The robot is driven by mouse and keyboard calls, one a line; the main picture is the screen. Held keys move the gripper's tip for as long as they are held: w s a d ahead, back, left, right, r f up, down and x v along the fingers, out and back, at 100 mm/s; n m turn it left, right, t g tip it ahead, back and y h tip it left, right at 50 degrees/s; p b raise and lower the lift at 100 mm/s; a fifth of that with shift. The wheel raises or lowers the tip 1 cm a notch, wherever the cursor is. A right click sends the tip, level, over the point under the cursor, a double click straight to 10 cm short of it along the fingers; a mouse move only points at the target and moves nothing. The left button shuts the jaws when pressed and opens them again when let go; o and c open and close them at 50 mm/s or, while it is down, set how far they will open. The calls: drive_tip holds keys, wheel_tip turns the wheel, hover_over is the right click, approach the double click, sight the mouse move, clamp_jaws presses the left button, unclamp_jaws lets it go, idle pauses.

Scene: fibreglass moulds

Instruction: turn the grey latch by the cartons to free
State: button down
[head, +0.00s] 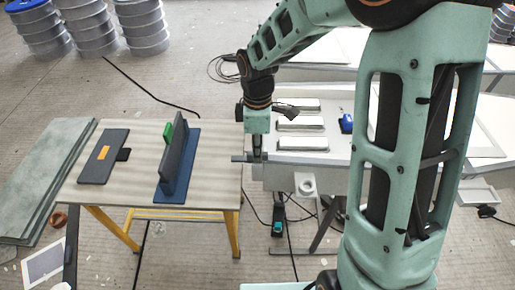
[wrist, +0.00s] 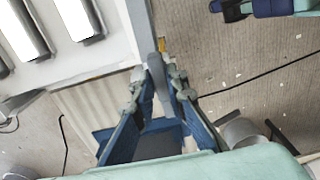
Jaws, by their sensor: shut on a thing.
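The grey latch (head: 239,158) shows in the head view as a short grey bar at the left edge of the white bench, by the gap to the wooden table. My gripper (head: 257,156) points down there and is shut on it. In the wrist view my gripper (wrist: 159,80) has a finger on each side of the upright grey latch (wrist: 156,63). The fingers hide part of the latch, and its exact angle is hard to tell. I cannot make out any cartons for certain.
The white bench (head: 345,172) carries several pale bar-shaped pieces (head: 302,125) and a small blue item (head: 346,123). The wooden table (head: 140,184) at left holds a blue stand (head: 181,180) and a dark plate (head: 104,157). Cables lie on the floor.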

idle(0.4)
drive_tip(key=c, duration=1.9)
unclamp_jaws()
drive_tip(key=shift+c, duration=0.2)
wheel_tip(320, 180, up, 12)
